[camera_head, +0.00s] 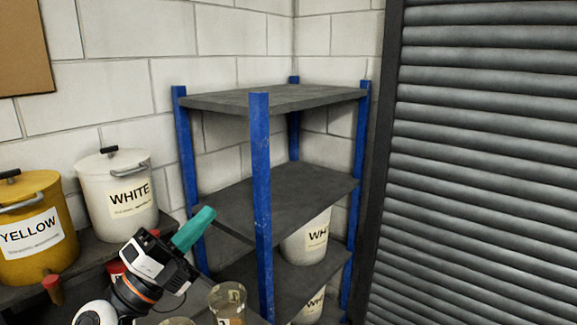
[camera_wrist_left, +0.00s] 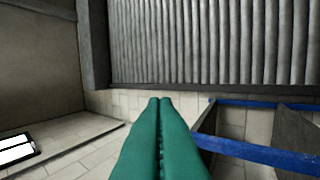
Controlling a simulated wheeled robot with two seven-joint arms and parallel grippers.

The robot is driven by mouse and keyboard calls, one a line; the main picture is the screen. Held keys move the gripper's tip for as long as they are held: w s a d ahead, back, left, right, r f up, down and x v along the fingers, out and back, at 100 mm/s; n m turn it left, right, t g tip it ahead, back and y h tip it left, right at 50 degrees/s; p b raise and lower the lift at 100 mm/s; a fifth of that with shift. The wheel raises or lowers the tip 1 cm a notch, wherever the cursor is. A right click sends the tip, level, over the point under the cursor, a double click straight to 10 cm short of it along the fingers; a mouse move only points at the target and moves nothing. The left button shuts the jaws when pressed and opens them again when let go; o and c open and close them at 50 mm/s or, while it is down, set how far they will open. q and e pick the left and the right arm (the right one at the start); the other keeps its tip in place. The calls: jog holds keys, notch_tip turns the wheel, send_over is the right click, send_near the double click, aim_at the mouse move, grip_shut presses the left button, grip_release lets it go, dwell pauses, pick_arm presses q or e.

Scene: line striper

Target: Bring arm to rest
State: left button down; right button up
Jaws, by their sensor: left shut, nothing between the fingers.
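My left gripper (camera_head: 205,217) comes in from the bottom left in the head view. Its green fingers point up and to the right, in front of the shelf rack's left side. In the left wrist view the two green fingers (camera_wrist_left: 160,105) lie side by side, shut with nothing between them. The wrist and part of the arm show below the fingers; the rest of the arm is out of frame. My right gripper is not in view.
A rack with blue posts (camera_head: 260,180) and grey shelves stands close to my left gripper. White buckets (camera_head: 307,240) sit on its lower shelves. A yellow bucket (camera_head: 36,228) and a white bucket (camera_head: 118,195) stand at left. A ribbed shutter (camera_head: 480,160) is at right.

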pick_arm(q)
jog(key=s+a+f+n+g+y, duration=0.15)
jog(key=a+f+n+y, duration=0.35)
jog(key=f+n+y, duration=0.6)
jog(key=s+a+f+n+y, duration=0.3)
jog(key=a+f+n+y, duration=0.45)
jog(key=f+n, duration=0.6)
jog(key=s+d+f+n+g, duration=0.1)
jog(key=s+d+f+g, duration=0.2)
jog(key=s+f+g, duration=0.6)
jog(key=s+d+f+n+g, duration=0.1)
jog(key=s+d+f+g, duration=0.2)
jog(key=s+f, duration=0.65)
jog(key=s+f+b, duration=0.2)
jog(key=s+f, duration=0.1)
jog(key=f, duration=2.2)
jog(key=s+a+f+g+b, duration=0.1)
jog(key=s+a+f+g, duration=0.1)
jog(key=s+f, duration=1.4)
jog(key=shift+s+a+f+h, duration=0.4)
jog(key=shift+a+f, duration=0.3)
jog(key=shift+f, duration=0.25)
